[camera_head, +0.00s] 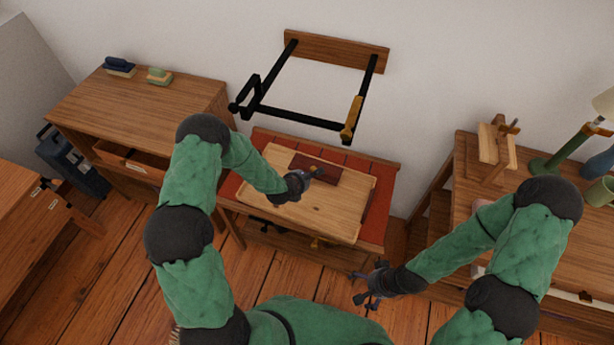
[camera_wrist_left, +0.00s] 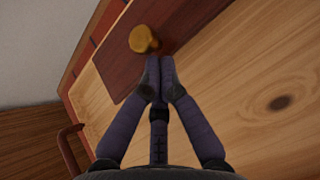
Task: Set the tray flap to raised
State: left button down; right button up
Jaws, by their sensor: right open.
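The tray (camera_head: 335,205) is a pale wooden board on a small red-topped table. Its flap (camera_head: 328,173) is a dark red-brown panel that looks laid flat at the tray's back. A round brass knob (camera_wrist_left: 143,40) stands on the flap (camera_wrist_left: 125,65) in the left wrist view. My left gripper (camera_head: 308,175) is over the tray beside the knob. In the left wrist view its fingertips (camera_wrist_left: 160,72) are together, just short of the knob, with nothing seen between them. My right gripper (camera_head: 368,285) is open and empty, in front of the table's right front corner.
A black wall frame (camera_head: 305,118) with a brass handle (camera_head: 351,118) juts out above the table's back. A wooden desk (camera_head: 150,105) stands left, its drawer (camera_head: 128,160) partly out. A right-hand desk (camera_head: 470,190) carries a wooden stand (camera_head: 492,150) and a lamp (camera_head: 575,150).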

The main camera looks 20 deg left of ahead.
aim_at(311, 170)
pick_arm(q)
jog(key=shift+w+r+g+p, duration=0.15)
jog(key=shift+r+g+p, duration=0.45)
jog(key=shift+p, duration=0.3)
jog(key=shift+w+r+g+p, duration=0.25)
jog(key=shift+r+g+p, duration=0.2)
jog(key=shift+p, duration=0.1)
jog(key=shift+w+r+p, duration=0.2)
jog(key=shift+r+p, duration=0.1)
jog(key=shift+r, duration=0.15)
jog(key=shift+w+r, duration=0.25)
jog(key=shift+r, duration=0.05)
jog(key=shift+w+d+r+b, duration=0.2)
jog(key=shift+w+r+b, duration=0.45)
jog(key=shift+w+r, duration=0.5)
jog(key=shift+w+d+r, duration=0.1)
jog(key=shift+w+r, duration=0.4)
jog(key=shift+w, duration=0.15)
jog(key=shift+w+r, duration=0.2)
jog(key=shift+w, duration=0.15)
jog(key=shift+w+d+r, duration=0.1)
jog(key=shift+w+r, duration=0.05)
jog(key=shift+w, duration=0.25)
